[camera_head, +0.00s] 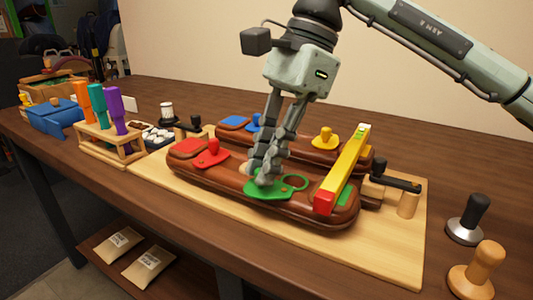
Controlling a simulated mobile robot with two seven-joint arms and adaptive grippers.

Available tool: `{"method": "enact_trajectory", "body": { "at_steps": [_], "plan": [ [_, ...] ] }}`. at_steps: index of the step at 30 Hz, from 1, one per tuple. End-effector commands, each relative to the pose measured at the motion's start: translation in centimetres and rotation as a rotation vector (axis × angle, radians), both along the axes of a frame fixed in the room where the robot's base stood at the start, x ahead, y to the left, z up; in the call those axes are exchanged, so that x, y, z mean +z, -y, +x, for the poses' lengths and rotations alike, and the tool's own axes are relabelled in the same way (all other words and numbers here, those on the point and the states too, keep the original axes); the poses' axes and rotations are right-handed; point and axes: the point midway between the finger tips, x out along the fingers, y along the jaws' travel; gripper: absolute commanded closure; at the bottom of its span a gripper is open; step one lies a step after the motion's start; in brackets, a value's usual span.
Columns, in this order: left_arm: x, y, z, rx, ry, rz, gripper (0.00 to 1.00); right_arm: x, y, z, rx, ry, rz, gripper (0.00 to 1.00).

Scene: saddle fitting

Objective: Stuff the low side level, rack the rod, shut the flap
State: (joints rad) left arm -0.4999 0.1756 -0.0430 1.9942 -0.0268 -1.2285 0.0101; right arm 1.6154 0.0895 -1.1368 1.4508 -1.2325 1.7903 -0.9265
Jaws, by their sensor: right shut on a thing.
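A brown leather saddle with two long padded panels (310,212) lies on a pale board. My right gripper (262,180) points down at the near panel and is shut at the green flap (270,190), which has a ring at its right end. The fingers hide the part they hold, probably the flap's knob. A small pale patch (245,169) shows beside the fingers. A red flap (211,154), a blue flap (234,122) and a yellow flap (325,138) also have places on the panels. Orange, teal and purple rods (116,108) stand in a wooden rack (110,147). My left gripper is not in view.
A yellow bar (347,165) with a red near end lies across the panels' right end. A black-handled tool (467,218) and a wooden-knobbed one (476,270) stand at right. A blue box (55,116) is at left. Two packets (148,266) lie on the lower shelf.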

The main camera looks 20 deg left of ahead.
Motion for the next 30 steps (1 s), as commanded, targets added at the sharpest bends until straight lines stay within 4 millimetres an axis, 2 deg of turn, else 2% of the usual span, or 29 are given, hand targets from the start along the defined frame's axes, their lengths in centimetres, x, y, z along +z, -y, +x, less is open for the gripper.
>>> {"method": "enact_trajectory", "body": {
  "at_steps": [17,18,22,30],
  "plan": [
    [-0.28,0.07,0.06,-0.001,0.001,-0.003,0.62,0.05,-0.03,-0.14,0.033,0.001,0.001,1.00],
    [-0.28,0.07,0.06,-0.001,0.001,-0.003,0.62,0.05,-0.03,-0.14,0.033,0.001,0.001,0.81],
    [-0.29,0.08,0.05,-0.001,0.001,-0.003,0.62,0.04,-0.02,-0.13,0.032,0.000,0.000,0.65],
    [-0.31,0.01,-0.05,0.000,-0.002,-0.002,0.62,0.03,-0.01,-0.10,0.031,0.001,-0.001,0.64]
  ]
}}
